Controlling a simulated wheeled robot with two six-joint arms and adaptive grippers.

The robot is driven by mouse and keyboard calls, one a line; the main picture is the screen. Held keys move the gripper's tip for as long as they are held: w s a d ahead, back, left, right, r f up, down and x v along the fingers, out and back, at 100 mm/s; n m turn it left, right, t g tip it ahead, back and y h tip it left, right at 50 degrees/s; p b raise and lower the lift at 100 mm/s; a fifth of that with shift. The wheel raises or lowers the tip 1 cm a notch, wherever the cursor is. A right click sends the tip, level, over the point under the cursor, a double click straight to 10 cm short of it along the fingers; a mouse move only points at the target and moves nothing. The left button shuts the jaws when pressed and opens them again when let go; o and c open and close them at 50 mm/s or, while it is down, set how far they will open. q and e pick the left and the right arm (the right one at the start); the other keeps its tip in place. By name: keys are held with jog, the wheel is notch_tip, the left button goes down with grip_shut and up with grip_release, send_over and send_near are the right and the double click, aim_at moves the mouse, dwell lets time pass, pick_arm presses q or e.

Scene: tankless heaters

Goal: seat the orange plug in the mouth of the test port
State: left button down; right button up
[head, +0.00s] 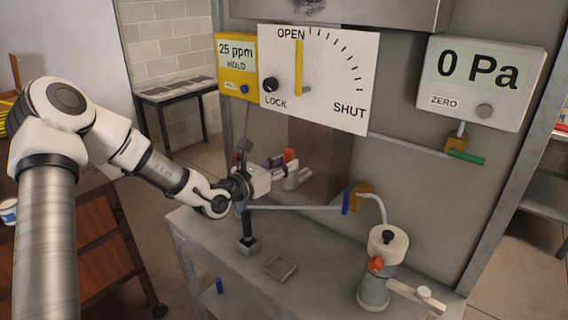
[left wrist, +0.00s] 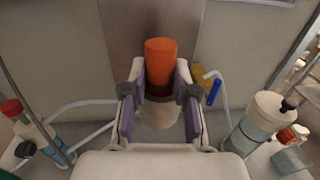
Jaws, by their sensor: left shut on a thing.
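The orange plug (left wrist: 161,60) stands between the fingertips of my left gripper (left wrist: 165,93) in the left wrist view, where the jaws are shut on it. A dark band and a pale rounded part show below the orange between the fingers. In the head view the plug (head: 289,155) shows as a small orange patch just above the fingers of my left gripper (head: 287,176), in front of the brown metal duct (head: 325,165). I cannot make out the test port's mouth, nor whether the plug touches it. My right gripper is not in view.
A grey bench (head: 315,262) lies below, with a small square tray (head: 281,267) and a black stand (head: 247,228). A pump-like canister (head: 374,290) with a hose stands at right. A dial board (head: 330,85) and pressure display (head: 475,82) hang above.

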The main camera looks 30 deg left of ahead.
pick_arm(q)
jog(key=shift+s+f, duration=0.1)
jog(key=shift+f, duration=0.1)
jog(key=c, duration=0.9)
grip_release()
jog(key=shift+r, duration=0.1)
